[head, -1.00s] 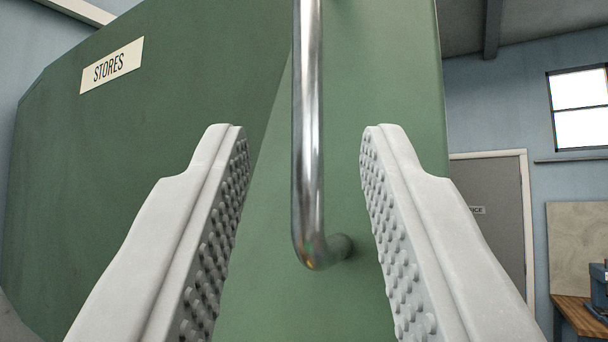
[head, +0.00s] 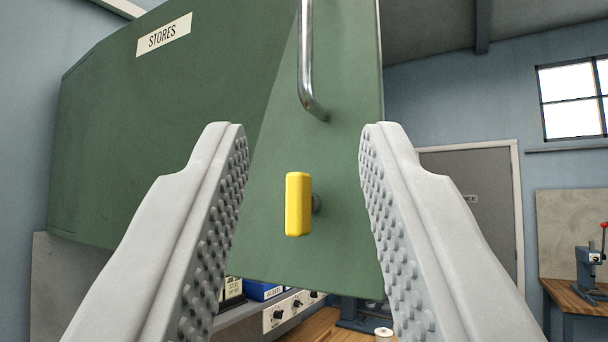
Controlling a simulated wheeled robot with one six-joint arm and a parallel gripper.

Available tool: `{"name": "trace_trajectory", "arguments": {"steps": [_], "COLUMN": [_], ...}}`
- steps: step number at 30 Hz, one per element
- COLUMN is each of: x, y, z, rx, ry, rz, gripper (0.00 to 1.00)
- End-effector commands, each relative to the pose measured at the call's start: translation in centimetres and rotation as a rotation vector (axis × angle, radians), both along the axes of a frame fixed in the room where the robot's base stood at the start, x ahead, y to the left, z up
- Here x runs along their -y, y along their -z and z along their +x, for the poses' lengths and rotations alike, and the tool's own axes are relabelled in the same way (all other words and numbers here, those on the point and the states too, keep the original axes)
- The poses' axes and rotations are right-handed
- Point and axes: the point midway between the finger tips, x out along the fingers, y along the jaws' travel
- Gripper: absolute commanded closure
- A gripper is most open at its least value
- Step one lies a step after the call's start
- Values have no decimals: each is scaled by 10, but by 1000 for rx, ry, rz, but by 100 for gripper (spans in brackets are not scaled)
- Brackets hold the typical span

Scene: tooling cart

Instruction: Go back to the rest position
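My gripper (head: 302,132) is open and empty, with its two pale grey studded fingers apart in the head view. Ahead of it is a green cabinet door (head: 225,140) with a "STORES" label (head: 164,35). A chrome bar handle (head: 306,60) on the door shows above the space between the fingertips. A yellow knob or latch (head: 298,204) on the door shows between the fingers, apart from both of them. The handle's upper end is out of the picture.
Below the door are a grey panel with dials (head: 284,312), a blue box (head: 264,290) and a wooden top (head: 318,325). At right are a grey door (head: 480,192), a window (head: 572,98) and a workbench (head: 577,292) bearing a red-handled blue tool (head: 590,262).

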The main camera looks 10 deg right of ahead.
Motion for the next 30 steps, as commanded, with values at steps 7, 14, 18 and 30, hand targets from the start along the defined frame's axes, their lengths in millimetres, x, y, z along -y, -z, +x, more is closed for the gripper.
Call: {"name": "trace_trajectory", "arguments": {"steps": [7,14,18,30], "x": [0,0,-4,-41], "y": [0,34,105,339], "z": [0,12,33,63], "rx": [0,-68,-212,-677], "ry": [0,-6,-19,-102], "rz": [0,27,69,90], "gripper": [68,68,68,68]}}
